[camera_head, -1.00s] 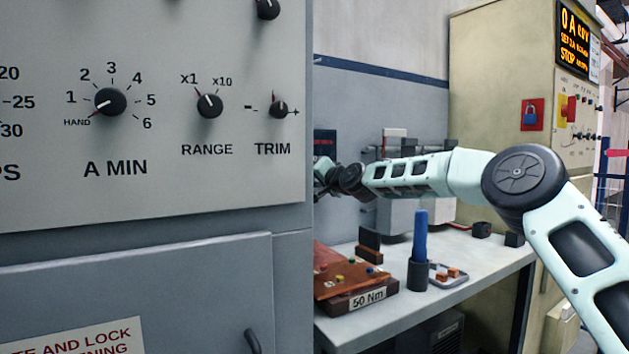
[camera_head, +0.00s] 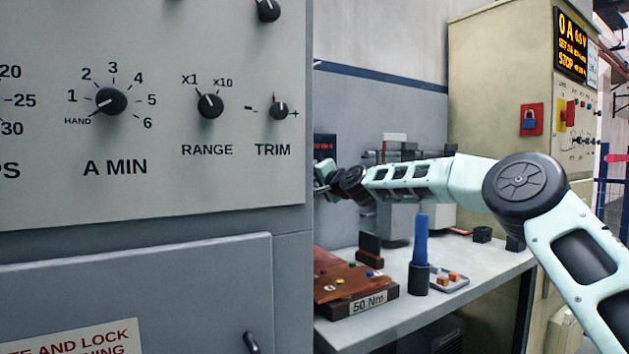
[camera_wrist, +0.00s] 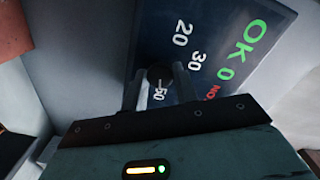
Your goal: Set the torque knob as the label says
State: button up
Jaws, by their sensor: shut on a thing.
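A dark round torque knob (camera_wrist: 160,76) sits on a dark blue panel (camera_wrist: 259,55) marked 20, 30 and 50 in the wrist view. A short white mark at the knob lies beside the 50. My gripper (camera_wrist: 157,84) is shut on the knob, one finger on each side. In the head view my gripper (camera_head: 323,181) is at the back of the bench, partly hidden by the grey cabinet edge. The label (camera_head: 370,302) on the brown block's front reads 50 Nm. The panel shows a green OK and 0, and red letters partly cut off.
A grey cabinet (camera_head: 150,185) with other knobs fills the left of the head view. On the bench (camera_head: 465,292) stand a blue-handled tool (camera_head: 421,240) in a dark holder and a small tray (camera_head: 462,285) with orange pieces. A tan cabinet (camera_head: 485,110) stands behind.

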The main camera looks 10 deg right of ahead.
jog(key=o, duration=1)
jog(key=shift+c, duration=0.2)
jog(key=b+v, duration=0.3)
jog(key=v, duration=1.4)
jog(key=shift+s+b, duration=0.15)
jog(key=shift+b, duration=0.25)
